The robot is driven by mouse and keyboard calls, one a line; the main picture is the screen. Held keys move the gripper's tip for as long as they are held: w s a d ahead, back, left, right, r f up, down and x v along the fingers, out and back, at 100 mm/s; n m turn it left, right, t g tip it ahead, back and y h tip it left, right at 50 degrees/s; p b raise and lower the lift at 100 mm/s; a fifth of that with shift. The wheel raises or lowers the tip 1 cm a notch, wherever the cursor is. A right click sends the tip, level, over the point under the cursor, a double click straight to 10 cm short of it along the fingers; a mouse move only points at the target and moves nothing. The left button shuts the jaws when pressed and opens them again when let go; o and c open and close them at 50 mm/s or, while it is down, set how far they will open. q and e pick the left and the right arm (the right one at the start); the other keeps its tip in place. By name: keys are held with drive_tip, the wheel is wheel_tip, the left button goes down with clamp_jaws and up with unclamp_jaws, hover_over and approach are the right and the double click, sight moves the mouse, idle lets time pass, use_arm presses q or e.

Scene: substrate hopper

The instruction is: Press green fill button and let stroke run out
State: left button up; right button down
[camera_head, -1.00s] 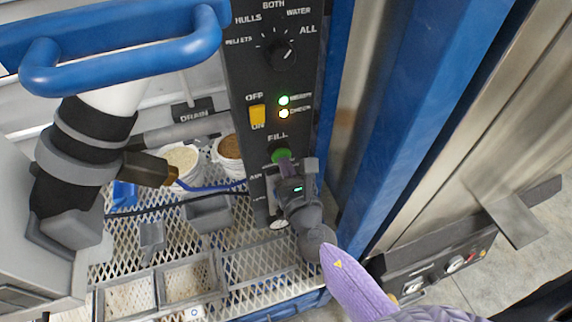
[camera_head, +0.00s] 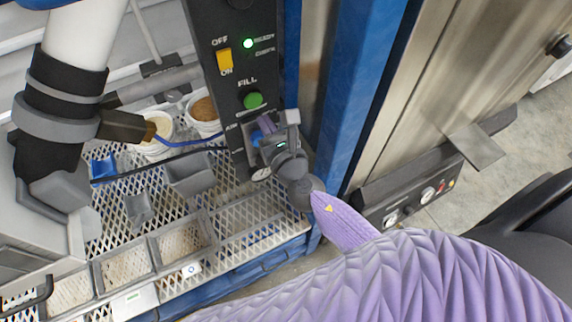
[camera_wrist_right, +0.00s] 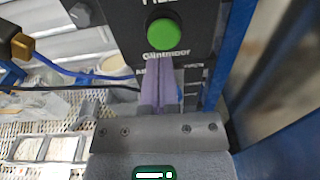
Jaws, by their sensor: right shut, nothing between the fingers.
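The green fill button (camera_head: 253,100) is on the dark control panel (camera_head: 206,22), under the word FILL. It also shows round and uncovered in the right wrist view (camera_wrist_right: 165,33). My right gripper (camera_head: 264,124) is shut and empty. Its purple fingers (camera_wrist_right: 164,88) point at the panel just below the button and look apart from it. A green lamp (camera_head: 248,43) marked READY is lit; the lamp spot below it looks dark. My left gripper is not in view.
A yellow switch (camera_head: 224,61) sits above the button. A blue post (camera_head: 362,90) stands right of the panel. Left are a black-banded white pipe (camera_head: 80,45), white buckets (camera_head: 153,148) and grey trays (camera_head: 124,268) on a mesh shelf (camera_head: 240,216).

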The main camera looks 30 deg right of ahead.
drive_tip(key=s, duration=0.8)
drive_tip(key=shift+d+b, duration=0.2)
drive_tip(key=shift+b, duration=0.15)
drive_tip(key=shift+s+r, duration=0.1)
